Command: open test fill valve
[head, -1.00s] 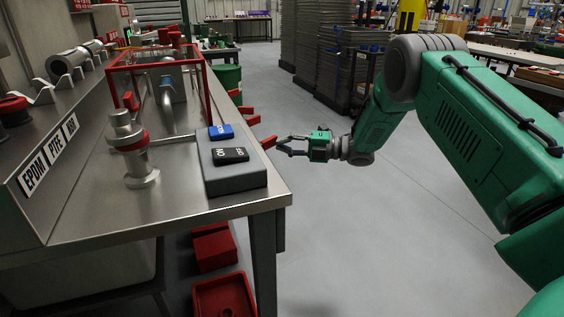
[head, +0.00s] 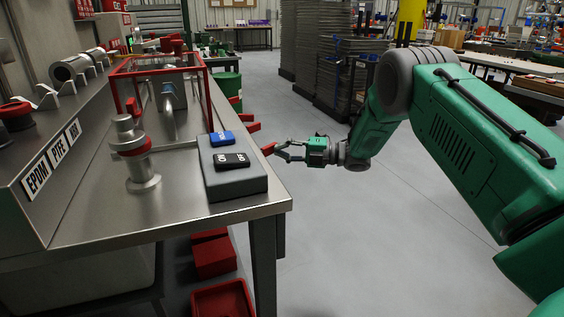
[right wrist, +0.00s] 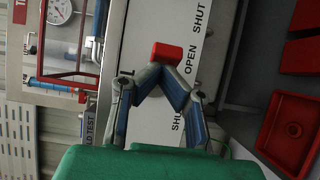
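My right gripper (head: 280,152) is at the right edge of the steel bench, at the tip of a red handle (head: 268,148). In the right wrist view its two fingers (right wrist: 158,70) slope inward, with tips close together at the lower edge of a red handle block (right wrist: 166,53). I cannot tell whether the tips grip the block or only touch it. A white plate (right wrist: 185,75) behind it reads SHUT, OPEN, SHUT. Which position the handle marks is unclear. More red handles (head: 251,127) stick out farther along the edge. My left gripper is not in view.
The steel bench (head: 95,215) fills the left, with a grey switch box (head: 235,185), a steel fitting (head: 140,165) and a red-framed guard (head: 157,67). Red bins (head: 222,300) sit below. Stacked grey trays (head: 325,50) stand behind. The floor right of the bench is clear.

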